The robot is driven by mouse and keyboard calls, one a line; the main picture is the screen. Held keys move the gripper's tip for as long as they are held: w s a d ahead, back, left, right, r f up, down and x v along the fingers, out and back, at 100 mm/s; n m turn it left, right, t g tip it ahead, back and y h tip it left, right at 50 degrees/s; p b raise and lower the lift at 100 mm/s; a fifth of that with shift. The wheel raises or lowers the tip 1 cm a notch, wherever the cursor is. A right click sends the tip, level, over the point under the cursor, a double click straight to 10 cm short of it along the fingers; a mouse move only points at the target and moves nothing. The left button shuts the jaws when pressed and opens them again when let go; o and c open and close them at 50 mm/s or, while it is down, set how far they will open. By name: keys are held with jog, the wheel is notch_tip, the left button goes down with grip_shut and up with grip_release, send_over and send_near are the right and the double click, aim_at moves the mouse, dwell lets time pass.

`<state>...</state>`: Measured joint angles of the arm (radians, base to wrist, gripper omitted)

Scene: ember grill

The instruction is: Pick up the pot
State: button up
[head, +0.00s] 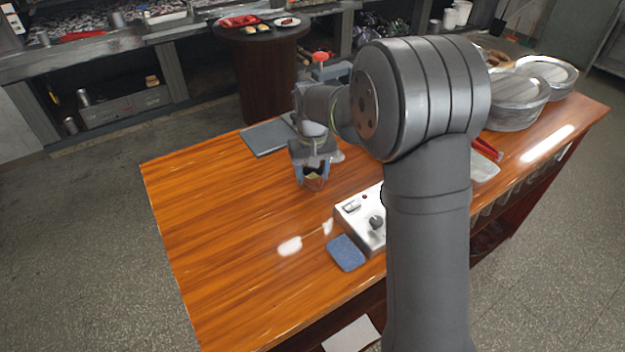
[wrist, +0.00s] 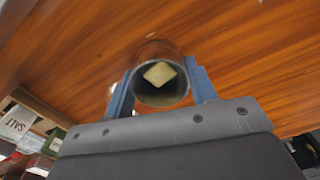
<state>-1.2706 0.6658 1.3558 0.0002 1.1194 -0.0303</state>
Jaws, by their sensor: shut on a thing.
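The pot (wrist: 152,52) is a dark, round, open-topped vessel with a pale yellow block (wrist: 160,74) inside, seen from its mouth in the wrist view. My gripper (wrist: 161,90) is shut on it, with one blue finger on each side. In the head view my gripper (head: 313,176) is over the left part of the wooden counter (head: 220,220), and only a small part of the pot shows between the fingers. I cannot tell whether its base touches the wood.
A white control box (head: 352,208) and a blue pad (head: 346,253) lie near the front edge. A grey board (head: 268,138) lies behind my gripper. Foil pans (head: 516,98) are stacked at the right. The counter's left side is clear. A salt box (wrist: 17,123) shows in the wrist view.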

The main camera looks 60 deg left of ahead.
jog(key=shift+r, duration=0.2)
notch_tip(320, 180, up, 4)
jog(key=shift+r, duration=0.1)
jog(key=w+d+r, duration=0.4)
jog(key=w+d, duration=0.2)
jog(key=d, duration=0.4)
jog(key=w+d+r, duration=0.4)
jog(key=w+d, duration=0.1)
jog(key=d, duration=0.5)
jog(key=w+d+r, duration=0.4)
jog(key=w+d, duration=0.2)
jog(key=d, duration=0.4)
jog(key=s+a+f, duration=0.1)
jog(key=a+f, duration=0.1)
jog(key=a, duration=0.1)
jog(key=s+a+f, duration=0.1)
jog(key=a+f, duration=0.1)
jog(key=a, duration=0.2)
jog(key=s+a+f, duration=0.1)
jog(key=a+f, duration=0.2)
jog(key=shift+a, duration=0.35)
jog(key=shift+s+a+f, duration=0.1)
jog(key=shift+f, duration=1.95)
jog(key=shift+f, duration=0.15)
